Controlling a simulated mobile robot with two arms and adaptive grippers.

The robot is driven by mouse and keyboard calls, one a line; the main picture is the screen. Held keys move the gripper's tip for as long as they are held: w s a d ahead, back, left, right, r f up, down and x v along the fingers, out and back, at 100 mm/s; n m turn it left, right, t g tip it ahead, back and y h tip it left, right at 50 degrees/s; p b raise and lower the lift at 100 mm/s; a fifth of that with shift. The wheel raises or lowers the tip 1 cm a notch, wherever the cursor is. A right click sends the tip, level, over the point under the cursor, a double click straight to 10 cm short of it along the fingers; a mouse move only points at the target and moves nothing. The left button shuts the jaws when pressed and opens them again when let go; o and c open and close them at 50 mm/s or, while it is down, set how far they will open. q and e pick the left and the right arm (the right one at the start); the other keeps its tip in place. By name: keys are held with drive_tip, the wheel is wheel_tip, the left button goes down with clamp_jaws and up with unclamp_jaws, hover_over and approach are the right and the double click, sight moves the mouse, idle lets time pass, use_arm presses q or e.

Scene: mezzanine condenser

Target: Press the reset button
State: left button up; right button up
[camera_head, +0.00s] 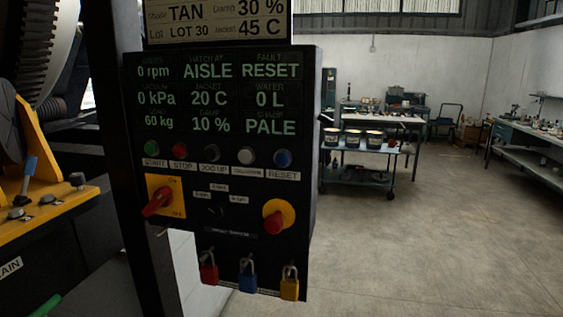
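The blue reset button (283,158) is at the right end of a row of buttons on a black control panel (308,200). A label reading RESET (283,176) sits just below it. Green (152,148), red (180,150), grey (210,153) and white (246,156) buttons stand to its left. The panel's display (216,95) reads FAULT RESET at its upper right. Neither of my grippers shows in the head view. Nothing covers the reset button.
Below the buttons are a red rotary switch (157,201) and a red knob on yellow (276,219). Red, blue and yellow padlocks (248,276) hang at the panel's bottom. Yellow machinery (60,215) stands left. Open floor (450,240) lies right, with a cart (365,168) behind.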

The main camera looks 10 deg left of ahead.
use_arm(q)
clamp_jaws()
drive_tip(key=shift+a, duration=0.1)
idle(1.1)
